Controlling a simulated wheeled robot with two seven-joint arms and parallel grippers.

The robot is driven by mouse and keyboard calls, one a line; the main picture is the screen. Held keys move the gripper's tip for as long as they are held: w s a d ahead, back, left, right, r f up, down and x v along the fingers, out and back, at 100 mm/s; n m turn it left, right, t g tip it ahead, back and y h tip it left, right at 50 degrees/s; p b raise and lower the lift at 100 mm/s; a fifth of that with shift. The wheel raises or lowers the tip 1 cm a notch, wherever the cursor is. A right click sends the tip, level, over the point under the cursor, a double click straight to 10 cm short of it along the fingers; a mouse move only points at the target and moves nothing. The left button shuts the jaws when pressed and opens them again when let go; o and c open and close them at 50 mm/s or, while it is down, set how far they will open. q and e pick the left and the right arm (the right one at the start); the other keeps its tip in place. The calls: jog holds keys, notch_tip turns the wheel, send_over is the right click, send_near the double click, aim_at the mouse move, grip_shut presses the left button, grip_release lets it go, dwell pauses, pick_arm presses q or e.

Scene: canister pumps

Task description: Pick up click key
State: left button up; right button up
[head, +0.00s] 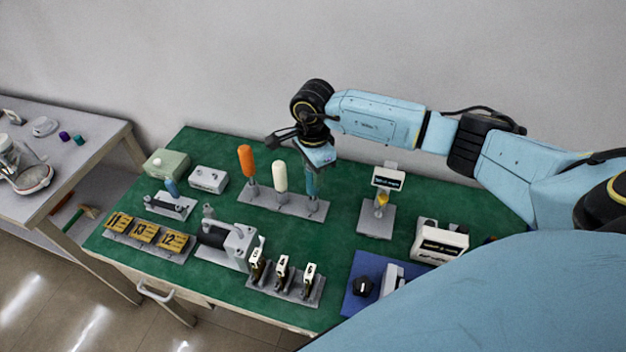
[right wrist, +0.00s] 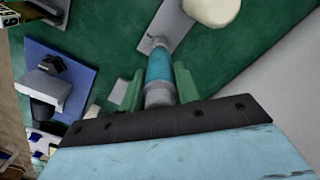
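A teal-handled tool (head: 309,184) stands upright at the right end of a grey rack (head: 262,199), and it is the likely click key. My right gripper (head: 316,163) is above it, pointing down. In the right wrist view, the tool's teal shaft (right wrist: 159,68) runs between the two green fingers (right wrist: 154,88), one on each side. Whether the fingers press on it cannot be told. The tool's top is hidden by the gripper. An orange handle (head: 246,160) and a white handle (head: 280,177) stand beside it in the rack. My left gripper is out of view.
A grey stand with a small display (head: 387,179) is right of the rack. A grey pump-like device (head: 228,243), yellow numbered blocks (head: 144,231) and a holder with upright pieces (head: 284,277) are nearer the front. A blue mat (head: 356,300) lies front right. The wall is close behind.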

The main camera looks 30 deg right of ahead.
jog(key=c, duration=0.6)
jog(key=shift+o, duration=0.2)
jog(key=shift+r, duration=0.15)
notch_tip(320, 180, up, 10)
jog(key=shift+f+b, duration=0.1)
jog(key=shift+b, duration=0.25)
